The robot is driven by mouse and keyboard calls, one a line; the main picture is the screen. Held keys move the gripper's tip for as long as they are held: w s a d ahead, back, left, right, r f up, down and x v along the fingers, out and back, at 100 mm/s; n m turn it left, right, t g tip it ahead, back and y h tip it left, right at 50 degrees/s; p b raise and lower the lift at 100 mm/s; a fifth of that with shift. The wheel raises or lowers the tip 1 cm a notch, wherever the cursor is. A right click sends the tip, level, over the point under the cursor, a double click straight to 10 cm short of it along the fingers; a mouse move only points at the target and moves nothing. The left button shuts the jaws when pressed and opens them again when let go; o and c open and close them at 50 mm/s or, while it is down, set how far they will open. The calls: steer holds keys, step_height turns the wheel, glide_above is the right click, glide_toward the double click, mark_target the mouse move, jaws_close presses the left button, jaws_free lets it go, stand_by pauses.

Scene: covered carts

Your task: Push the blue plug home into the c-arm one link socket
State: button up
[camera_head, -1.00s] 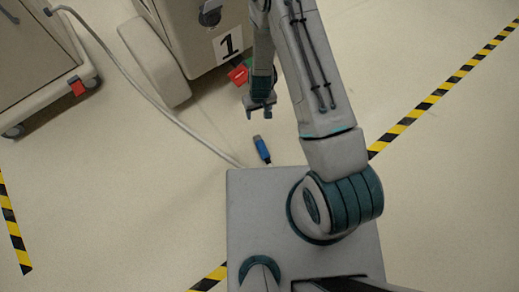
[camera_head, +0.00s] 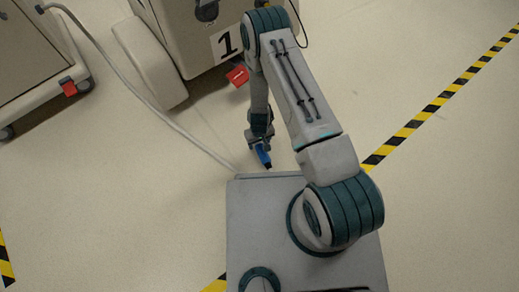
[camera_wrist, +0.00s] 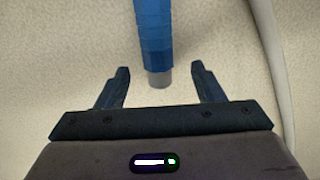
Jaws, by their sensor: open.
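The blue plug (camera_head: 263,155) lies on the floor just in front of my grey base. In the wrist view the blue plug (camera_wrist: 154,35) runs down from the top edge, its grey end lying between my fingertips. My gripper (camera_head: 261,142) is over it; in the wrist view my gripper (camera_wrist: 160,84) is open, with a gap on both sides of the plug. The cart marked 1 (camera_head: 190,45) stands at the top. I cannot make out a socket on it.
A red tag (camera_head: 237,75) hangs by the marked cart. Another cart (camera_head: 35,60) with a red tag stands at upper left. A pale cable (camera_head: 150,104) runs across the floor from it towards my base. Yellow-black tape (camera_head: 440,98) crosses the floor at right, where the floor is clear.

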mark_target(261, 147)
steer(key=f+b, duration=0.2)
steer(key=f, duration=0.1)
steer(key=f+b, duration=0.1)
steer(key=f, duration=0.1)
steer(key=shift+s+d+f, duration=0.1)
steer(key=shift+s+d, duration=0.1)
steer(key=shift+s, duration=0.05)
steer(key=c, duration=1.3)
